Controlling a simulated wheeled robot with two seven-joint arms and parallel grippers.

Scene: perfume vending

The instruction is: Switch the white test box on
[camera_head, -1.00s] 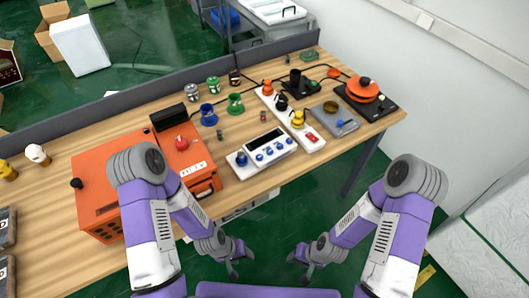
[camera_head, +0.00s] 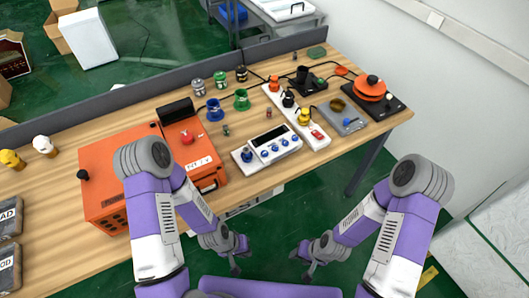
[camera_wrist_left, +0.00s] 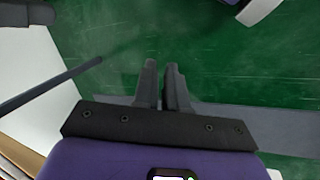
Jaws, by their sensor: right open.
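The white test box (camera_head: 266,149) lies on the wooden table near its front edge, with a dark display and a row of blue knobs; a larger blue knob is at its left end. My left gripper (camera_head: 238,262) is in front of the table, over the floor, apart from the box. In the left wrist view its two fingers (camera_wrist_left: 163,85) are close together with a narrow gap and nothing between them. My right gripper (camera_head: 304,264) is open and empty, also in front of the table and apart from the box.
An orange box (camera_head: 112,172) and an orange unit with a red knob (camera_head: 187,138) stand left of the test box. A white power strip (camera_head: 293,113) lies to its right. Several small cups stand behind. A grey plate (camera_head: 342,118) and hotplate (camera_head: 388,104) are further right.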

